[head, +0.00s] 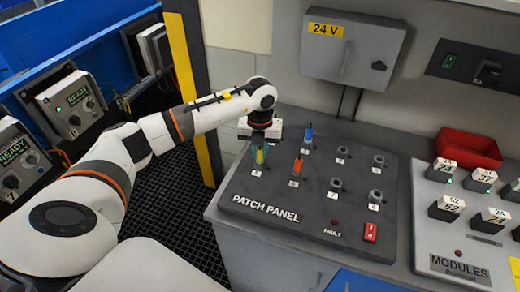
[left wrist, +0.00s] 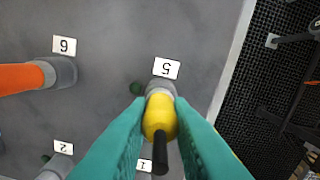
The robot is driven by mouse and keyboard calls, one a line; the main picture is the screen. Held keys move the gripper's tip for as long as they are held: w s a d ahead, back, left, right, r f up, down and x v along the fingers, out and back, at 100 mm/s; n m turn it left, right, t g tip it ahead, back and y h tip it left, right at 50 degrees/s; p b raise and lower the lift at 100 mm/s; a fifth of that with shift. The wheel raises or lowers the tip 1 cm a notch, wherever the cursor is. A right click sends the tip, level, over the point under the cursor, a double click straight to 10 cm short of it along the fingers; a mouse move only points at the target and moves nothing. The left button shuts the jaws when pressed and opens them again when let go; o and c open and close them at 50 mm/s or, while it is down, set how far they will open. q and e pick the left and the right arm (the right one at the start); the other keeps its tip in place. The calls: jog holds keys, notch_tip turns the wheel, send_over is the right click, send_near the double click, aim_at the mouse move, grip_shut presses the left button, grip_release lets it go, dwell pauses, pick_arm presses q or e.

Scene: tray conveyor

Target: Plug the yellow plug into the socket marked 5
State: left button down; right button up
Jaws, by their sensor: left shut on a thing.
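The yellow plug (left wrist: 159,122) is between the teal fingers of my left gripper (head: 260,152), which is shut on it. In the left wrist view the plug lines up with the grey socket (left wrist: 160,87) beside the label 5 (left wrist: 166,68). Its lower end meets or overlaps the socket's rim; I cannot tell how deep it sits. A dark cable end sticks out of the plug toward the camera. The patch panel (head: 275,225) also holds an orange plug (head: 297,165) at socket 6 and a blue plug (head: 308,136) behind. My right gripper is out of view.
Empty sockets 3 (head: 342,150), 4 (head: 378,160), 7 (head: 335,184) and 8 (head: 375,197) stand to the right. A red switch (head: 371,232) is at the panel's front. A red bin (head: 468,148) and a modules board (head: 455,266) lie further right. The orange plug is the nearest neighbour.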

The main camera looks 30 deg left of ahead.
pick_arm(q)
jog(key=c, duration=1.2)
grip_release()
jog(key=shift+f, duration=0.1)
jog(key=shift+c, duration=0.2)
notch_tip(320, 180, up, 11)
jog(key=shift+f+b, duration=0.15)
jog(key=shift+b, duration=1)
jog(key=shift+r, duration=0.7)
